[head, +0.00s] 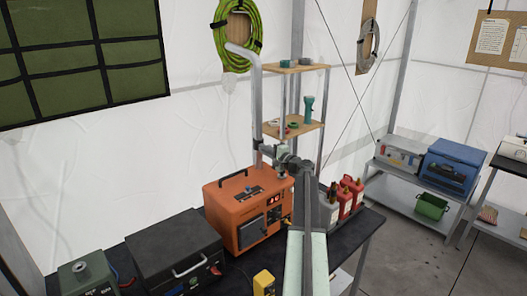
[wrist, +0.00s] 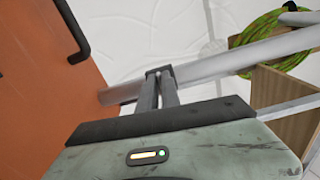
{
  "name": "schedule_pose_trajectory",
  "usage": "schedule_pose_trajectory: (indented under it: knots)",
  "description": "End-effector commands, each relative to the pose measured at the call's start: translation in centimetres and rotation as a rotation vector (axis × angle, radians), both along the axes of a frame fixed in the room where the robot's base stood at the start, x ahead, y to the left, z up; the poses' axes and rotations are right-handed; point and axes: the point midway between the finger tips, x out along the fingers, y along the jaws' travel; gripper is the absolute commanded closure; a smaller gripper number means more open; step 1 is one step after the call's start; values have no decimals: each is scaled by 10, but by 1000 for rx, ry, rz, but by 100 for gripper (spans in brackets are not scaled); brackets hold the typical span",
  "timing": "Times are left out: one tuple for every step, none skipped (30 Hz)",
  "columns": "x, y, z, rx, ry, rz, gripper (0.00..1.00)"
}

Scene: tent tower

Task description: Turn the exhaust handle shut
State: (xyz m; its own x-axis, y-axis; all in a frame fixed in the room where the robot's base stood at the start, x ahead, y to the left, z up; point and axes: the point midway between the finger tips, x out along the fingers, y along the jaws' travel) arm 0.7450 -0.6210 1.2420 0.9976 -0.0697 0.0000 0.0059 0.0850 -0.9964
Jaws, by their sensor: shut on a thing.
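The grey exhaust pipe (head: 257,105) rises from the orange machine (head: 243,212) and bends over at the top. In the wrist view the pipe (wrist: 222,62) runs across behind my fingertips. My gripper (head: 270,150) is at the lower part of the pipe, on its right side. In the wrist view my gripper (wrist: 160,78) has its two fingers nearly together at the pipe, shut on the exhaust handle. The handle is small and mostly hidden by the fingertips, so its angle cannot be told.
A wooden shelf rack (head: 296,128) with a teal torch (head: 308,108) stands just behind my gripper. Red bottles (head: 350,190) stand right of the machine. A dark case (head: 175,250) lies to its left on the black table.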

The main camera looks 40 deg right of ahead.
Motion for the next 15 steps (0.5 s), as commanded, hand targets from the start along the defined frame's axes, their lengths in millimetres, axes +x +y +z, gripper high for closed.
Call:
schedule_pose_trajectory:
  knots:
    - [2, -1, 1, -17, -4, -2, 100]
    - [2, -1, 1, -29, -3, -2, 100]
    - [2, -1, 1, -43, -2, -3, 100]
    - [2, -1, 1, -52, -1, -3, 100]
    - [2, -1, 1, -61, 0, -3, 100]
    - [2, -1, 1, -70, -1, -4, 100]
    - [2, -1, 0, -76, 0, -4, 100]
    - [2, -1, 0, -81, 0, -3, 100]
    - [2, -1, 0, -87, 0, -4, 100]
    - [2, -1, 0, -91, 1, -4, 100]
    - [2, -2, 0, -94, 1, -4, 100]
    - [2, -2, 0, -97, 1, -4, 100]
    - [2, -2, 0, -98, 1, -4, 100]
    - [2, -2, 0, -99, 1, -4, 100]
    - [2, -2, 0, -99, 1, -4, 100]
